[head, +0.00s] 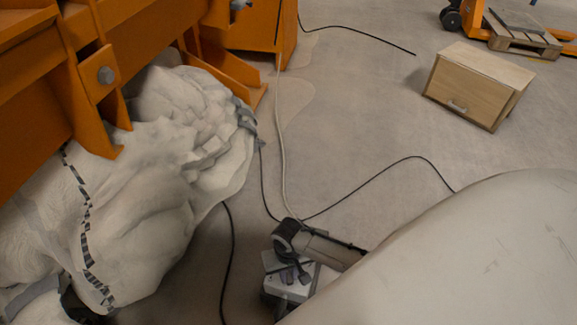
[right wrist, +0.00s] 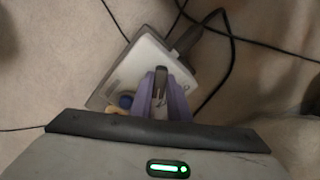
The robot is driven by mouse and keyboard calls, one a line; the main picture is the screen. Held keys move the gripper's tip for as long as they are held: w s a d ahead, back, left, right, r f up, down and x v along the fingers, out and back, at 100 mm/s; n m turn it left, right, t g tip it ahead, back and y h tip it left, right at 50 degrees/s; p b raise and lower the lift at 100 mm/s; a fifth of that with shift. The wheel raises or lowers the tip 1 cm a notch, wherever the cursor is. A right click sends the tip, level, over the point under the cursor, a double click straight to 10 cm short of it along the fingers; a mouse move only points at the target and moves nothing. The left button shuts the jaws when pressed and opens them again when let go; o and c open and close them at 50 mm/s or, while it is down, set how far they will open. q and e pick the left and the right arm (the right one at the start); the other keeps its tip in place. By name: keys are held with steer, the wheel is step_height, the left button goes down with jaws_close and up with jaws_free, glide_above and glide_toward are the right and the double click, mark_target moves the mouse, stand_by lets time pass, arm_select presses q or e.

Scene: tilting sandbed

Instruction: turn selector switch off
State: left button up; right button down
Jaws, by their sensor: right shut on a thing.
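The selector switch box (head: 281,289) is a small pale grey box on the floor at the bottom middle of the head view, partly covered by my right arm. In the right wrist view its pale top (right wrist: 140,62) lies tilted in the picture. My right gripper (head: 297,277) is over the box, its fingers pointing down at it. In the right wrist view the purple-grey fingers (right wrist: 160,92) are shut on the dark switch knob (right wrist: 160,78), which is mostly hidden between them. A round blue part (right wrist: 126,101) shows beside the fingers. My left gripper is out of view.
Black cables (head: 230,255) and a pale cable (head: 281,150) run over the floor around the box. A large white wrapped bulk (head: 150,220) under an orange frame (head: 35,90) fills the left.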

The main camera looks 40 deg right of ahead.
steer(key=shift+r+n+p, duration=0.15)
steer(key=shift+n+p, duration=0.4)
steer(key=shift+n, duration=0.15)
steer(key=shift+n+p, duration=0.3)
steer(key=shift+n, duration=0.1)
steer(key=n+p, duration=0.2)
steer(key=n, duration=0.2)
steer(key=shift+s+d, duration=0.1)
steer(key=shift+d, duration=0.05)
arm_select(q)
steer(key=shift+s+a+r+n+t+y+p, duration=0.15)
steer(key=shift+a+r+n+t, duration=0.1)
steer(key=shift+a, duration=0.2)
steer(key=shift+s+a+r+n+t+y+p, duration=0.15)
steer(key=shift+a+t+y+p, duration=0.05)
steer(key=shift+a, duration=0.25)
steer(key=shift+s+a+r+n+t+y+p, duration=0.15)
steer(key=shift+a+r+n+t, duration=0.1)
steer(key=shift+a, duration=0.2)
arm_select(e)
steer(key=shift+d+f+n, duration=0.1)
steer(key=shift+f+n, duration=0.1)
steer(key=shift+n, duration=2.3)
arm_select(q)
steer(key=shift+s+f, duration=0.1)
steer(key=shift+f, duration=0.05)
arm_select(e)
steer(key=c, duration=1.7)
jaws_free()
